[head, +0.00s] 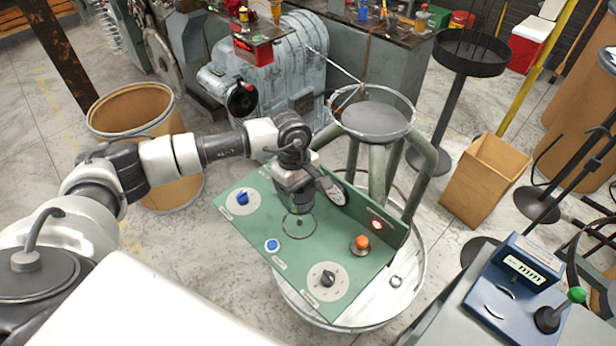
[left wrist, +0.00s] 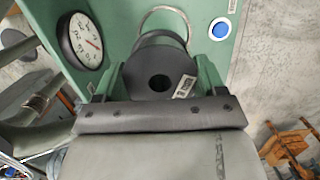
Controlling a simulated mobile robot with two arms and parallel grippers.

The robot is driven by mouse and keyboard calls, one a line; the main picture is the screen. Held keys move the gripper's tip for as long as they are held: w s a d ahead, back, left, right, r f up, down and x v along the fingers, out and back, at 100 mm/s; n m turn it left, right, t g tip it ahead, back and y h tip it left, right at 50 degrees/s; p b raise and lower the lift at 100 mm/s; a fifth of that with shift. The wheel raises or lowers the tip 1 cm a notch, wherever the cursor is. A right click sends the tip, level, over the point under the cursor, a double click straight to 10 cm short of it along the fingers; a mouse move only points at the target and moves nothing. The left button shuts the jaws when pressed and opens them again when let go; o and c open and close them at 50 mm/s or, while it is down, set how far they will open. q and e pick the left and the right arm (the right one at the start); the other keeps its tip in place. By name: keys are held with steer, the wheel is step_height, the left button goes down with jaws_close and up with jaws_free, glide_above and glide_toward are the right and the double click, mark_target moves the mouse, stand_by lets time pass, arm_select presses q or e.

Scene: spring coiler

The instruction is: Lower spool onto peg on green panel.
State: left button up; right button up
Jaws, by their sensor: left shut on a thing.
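My left gripper (head: 297,203) points down over the green panel (head: 240,228) and is shut on the spool. In the left wrist view the spool (left wrist: 160,72) is a dark grey disc with a round centre hole, held between the fingers. A thin ring (head: 299,226) shows just below the gripper in the head view; a ring (left wrist: 165,12) also shows beyond the spool in the left wrist view. I cannot make out the peg, nor whether the spool touches it. My right gripper is not in view.
The panel bears a blue knob (head: 242,198), a blue button (head: 272,245), a black knob (head: 328,279) and an orange button (head: 361,243). A dial gauge (left wrist: 81,40) stands close beside the gripper. A stool (head: 378,118) stands behind the panel.

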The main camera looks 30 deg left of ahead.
mark_target(301, 224)
arm_select(q)
steer(key=shift+s+f+b, duration=0.35)
steer(key=shift+s+f, duration=0.05)
steer(key=shift+s, duration=0.1)
steer(key=shift+f, duration=0.4)
steer(key=shift+w+f+b, duration=0.2)
steer(key=shift+f+b, duration=0.7)
steer(key=shift+f, duration=0.7)
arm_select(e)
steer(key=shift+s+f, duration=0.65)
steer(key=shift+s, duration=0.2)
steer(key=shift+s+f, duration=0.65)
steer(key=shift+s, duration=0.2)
arm_select(q)
steer(key=shift+b, duration=0.3)
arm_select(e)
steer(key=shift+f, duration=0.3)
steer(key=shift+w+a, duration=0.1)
arm_select(q)
steer(key=shift+b, duration=0.3)
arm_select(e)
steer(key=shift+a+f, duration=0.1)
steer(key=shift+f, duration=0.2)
arm_select(q)
steer(key=shift+f+b, duration=1.65)
steer(key=shift+b, duration=0.1)
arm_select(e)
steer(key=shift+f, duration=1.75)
